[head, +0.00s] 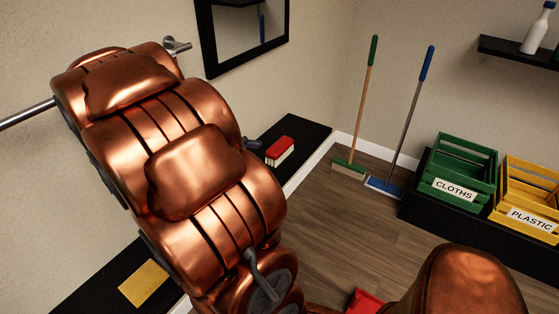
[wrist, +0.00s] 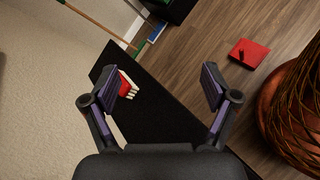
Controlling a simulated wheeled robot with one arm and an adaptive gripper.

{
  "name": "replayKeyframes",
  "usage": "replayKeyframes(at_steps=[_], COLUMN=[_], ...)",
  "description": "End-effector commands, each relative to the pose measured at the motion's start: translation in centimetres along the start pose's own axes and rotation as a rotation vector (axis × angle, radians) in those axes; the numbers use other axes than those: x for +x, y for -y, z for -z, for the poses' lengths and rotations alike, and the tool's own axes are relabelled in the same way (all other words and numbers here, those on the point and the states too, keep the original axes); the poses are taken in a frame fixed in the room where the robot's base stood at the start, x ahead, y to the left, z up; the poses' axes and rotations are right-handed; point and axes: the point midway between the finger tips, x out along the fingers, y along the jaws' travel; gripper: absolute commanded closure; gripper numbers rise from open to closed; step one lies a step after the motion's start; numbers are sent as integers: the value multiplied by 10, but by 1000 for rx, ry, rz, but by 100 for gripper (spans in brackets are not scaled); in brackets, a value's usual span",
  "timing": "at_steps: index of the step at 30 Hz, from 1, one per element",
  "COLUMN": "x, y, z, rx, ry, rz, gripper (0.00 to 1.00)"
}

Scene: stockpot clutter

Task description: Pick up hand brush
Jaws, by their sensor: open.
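The hand brush (head: 280,150) has a red back and pale bristles. It lies on a low black ledge (head: 305,136) along the left wall. It also shows in the wrist view (wrist: 129,86), just inside the left finger in the picture, which partly covers it. My gripper (wrist: 162,83) is open and empty, its fingers wide apart above the ledge. The brush lies beyond the fingertips, nearer the left finger than the right. I cannot tell the exact height gap. In the head view my arm hides most of the ledge.
A red dustpan (wrist: 248,52) lies on the wooden floor beside the ledge. A green-topped broom (head: 368,100) and a blue-topped one (head: 412,120) lean in the corner. Green (head: 458,170) and yellow (head: 530,190) crates stand at right. A yellow cloth-like piece (head: 144,283) lies on the ledge's near part.

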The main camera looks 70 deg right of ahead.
Motion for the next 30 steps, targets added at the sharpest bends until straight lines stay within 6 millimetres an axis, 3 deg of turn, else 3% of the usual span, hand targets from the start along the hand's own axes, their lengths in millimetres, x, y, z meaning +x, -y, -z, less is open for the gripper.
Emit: replayKeyframes(at_steps=[1,11,18,24,30], x=[20,110,173,208,222], y=[-6,-74,-105,-113,-116], z=[15,87,162,212,230], rx=[-34,-302,-515,-645,-692], ry=[38,226,300,317,318], rz=[-33,-285,-450,-545,-581], gripper=[14,14,14,14,14])
